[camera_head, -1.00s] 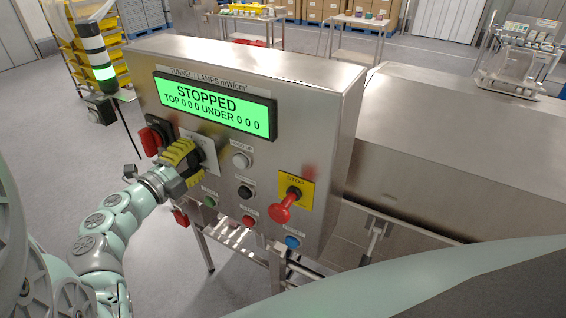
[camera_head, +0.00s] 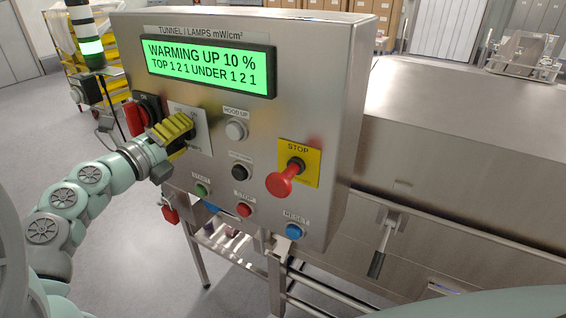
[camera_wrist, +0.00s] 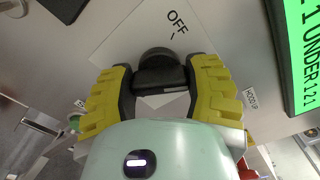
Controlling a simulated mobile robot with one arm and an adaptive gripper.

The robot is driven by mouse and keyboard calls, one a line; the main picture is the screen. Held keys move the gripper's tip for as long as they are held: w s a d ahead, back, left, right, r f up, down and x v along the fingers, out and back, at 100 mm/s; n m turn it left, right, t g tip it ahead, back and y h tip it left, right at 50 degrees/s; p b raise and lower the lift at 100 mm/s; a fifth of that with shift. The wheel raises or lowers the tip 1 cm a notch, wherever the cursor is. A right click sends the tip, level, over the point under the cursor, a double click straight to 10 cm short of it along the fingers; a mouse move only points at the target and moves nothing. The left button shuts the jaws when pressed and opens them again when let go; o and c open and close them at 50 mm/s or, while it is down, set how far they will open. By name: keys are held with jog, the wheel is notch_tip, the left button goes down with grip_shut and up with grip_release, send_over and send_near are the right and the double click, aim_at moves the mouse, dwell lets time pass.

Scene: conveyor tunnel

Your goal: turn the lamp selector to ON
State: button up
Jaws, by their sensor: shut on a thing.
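The lamp selector is a black knob (camera_wrist: 158,68) on a white plate (camera_wrist: 118,45), which also shows in the head view (camera_head: 203,132). My gripper (camera_head: 176,130) has yellow ribbed fingers closed on the knob from both sides, as the wrist view (camera_wrist: 160,82) shows. The word OFF is printed on the plate just beyond the knob. In the head view my fingers hide most of the knob, and I cannot read its pointer exactly. The green display (camera_head: 208,65) reads WARMING UP 10 %, TOP 1 2 1 UNDER 1 2 1.
A red rotary handle (camera_head: 138,117) sits close left of my gripper. A stack light (camera_head: 88,35) stands at the left.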

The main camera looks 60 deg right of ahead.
dwell(0.4)
jog(key=o, duration=1.2)
jog(key=a, duration=1.2)
jog(key=shift+s, duration=0.4)
